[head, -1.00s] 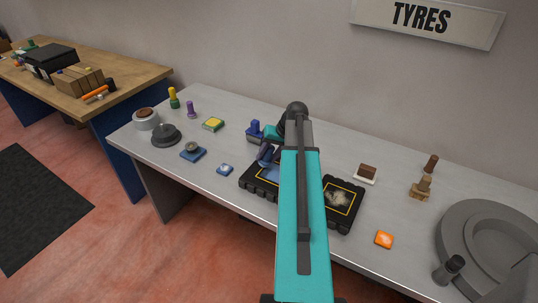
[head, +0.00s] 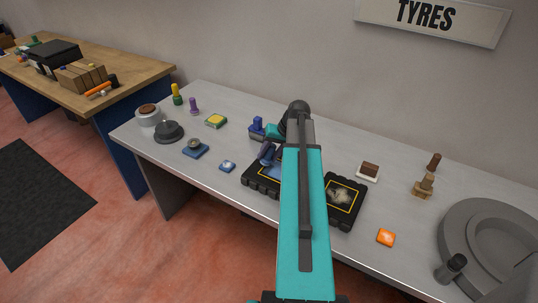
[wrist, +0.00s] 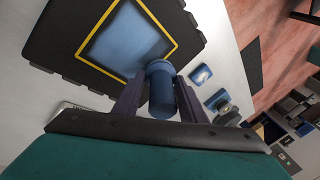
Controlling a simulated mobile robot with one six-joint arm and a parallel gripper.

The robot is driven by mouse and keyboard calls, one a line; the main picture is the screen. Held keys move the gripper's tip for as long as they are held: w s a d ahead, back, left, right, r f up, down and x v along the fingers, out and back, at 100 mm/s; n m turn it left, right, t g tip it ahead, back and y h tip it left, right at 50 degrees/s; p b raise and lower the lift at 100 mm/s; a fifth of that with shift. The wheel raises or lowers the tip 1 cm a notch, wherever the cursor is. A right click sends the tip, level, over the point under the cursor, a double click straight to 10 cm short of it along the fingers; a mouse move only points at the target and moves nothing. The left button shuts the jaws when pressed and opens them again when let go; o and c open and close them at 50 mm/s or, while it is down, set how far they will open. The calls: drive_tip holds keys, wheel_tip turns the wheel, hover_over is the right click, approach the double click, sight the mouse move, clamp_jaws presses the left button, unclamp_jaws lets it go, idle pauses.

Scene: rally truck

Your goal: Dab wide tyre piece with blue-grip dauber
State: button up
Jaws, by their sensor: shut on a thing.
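My gripper (wrist: 160,82) is shut on the blue-grip dauber (wrist: 162,97), whose blue handle shows between the dark fingers. A black tyre piece (wrist: 75,53) with a yellow outline lies just beyond the dauber. A blue patch (wrist: 125,38) fills most of its outline. In the head view my gripper (head: 268,156) is above this piece (head: 255,181), partly hidden by my arm. The dauber's tip is at or just over the outline's edge; I cannot tell whether it touches. Another black piece (head: 357,204) with a yellow outline and a whitish patch lies right of my arm.
A blue stamp-like block (head: 257,128) stands behind my gripper. A large grey wheel-like disc (head: 490,240) fills the table's right end. The grey table has bare room along its front left.

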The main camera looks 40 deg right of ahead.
drive_tip(key=shift+f+b, duration=0.3)
drive_tip(key=shift+f, duration=0.3)
drive_tip(key=shift+a+r, duration=0.1)
drive_tip(key=shift+a, duration=0.15)
idle(0.3)
drive_tip(key=shift+s+a, duration=0.1)
drive_tip(key=shift+a, duration=0.1)
drive_tip(key=shift+d, duration=0.2)
idle(0.4)
drive_tip(key=shift+w+d, duration=0.25)
drive_tip(key=shift+d, duration=0.4)
drive_tip(key=shift+a, duration=0.15)
drive_tip(key=shift+s+a, duration=0.25)
drive_tip(key=shift+a, duration=0.45)
idle(0.5)
